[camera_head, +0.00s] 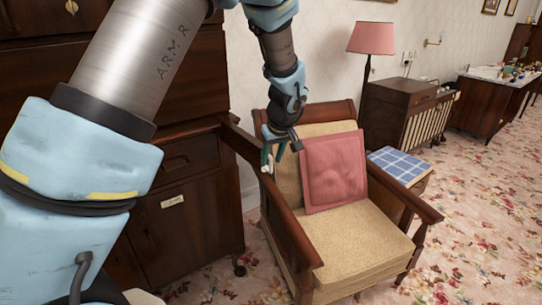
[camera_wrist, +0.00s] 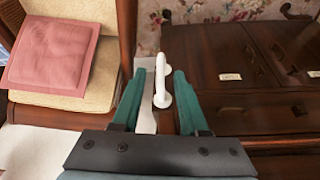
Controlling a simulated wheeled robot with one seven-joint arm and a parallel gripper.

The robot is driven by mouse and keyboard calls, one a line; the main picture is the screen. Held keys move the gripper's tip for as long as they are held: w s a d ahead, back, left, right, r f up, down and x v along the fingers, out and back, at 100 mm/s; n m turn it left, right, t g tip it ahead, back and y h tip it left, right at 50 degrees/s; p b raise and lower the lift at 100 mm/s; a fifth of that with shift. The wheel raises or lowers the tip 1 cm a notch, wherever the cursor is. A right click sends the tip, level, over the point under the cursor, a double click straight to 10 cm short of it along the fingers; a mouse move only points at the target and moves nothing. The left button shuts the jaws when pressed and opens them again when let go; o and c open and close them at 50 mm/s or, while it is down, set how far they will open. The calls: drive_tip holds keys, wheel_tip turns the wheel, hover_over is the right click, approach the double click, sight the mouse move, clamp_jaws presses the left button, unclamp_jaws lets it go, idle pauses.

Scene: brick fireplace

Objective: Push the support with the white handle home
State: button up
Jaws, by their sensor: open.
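The white handle (camera_wrist: 162,84) shows in the wrist view as a slim curved bar. It lies between the two teal fingers of my gripper (camera_wrist: 160,74), with a visible gap on each side. A narrow dark wooden part shows beside and below the handle; I cannot tell how far the support sticks out, since the fingers and palm hide much of it. In the head view my gripper (camera_head: 279,151) is open beside the dark wooden cabinet (camera_head: 190,225), above the armchair's left arm. The cabinet also shows on the right of the wrist view (camera_wrist: 215,50).
The armchair (camera_head: 345,240) with a pink cushion (camera_head: 334,171) stands close to the cabinet and my gripper. A side table with a blue checked cloth (camera_head: 398,164) and a pink-shaded lamp (camera_head: 372,38) are beyond it. Flowered carpet (camera_head: 480,220) is clear at right.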

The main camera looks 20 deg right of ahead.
drive_tip(key=shift+w+f, duration=0.15)
drive_tip(key=shift+f, duration=0.35)
clamp_jaws()
drive_tip(key=shift+d, duration=0.1)
idle(1.1)
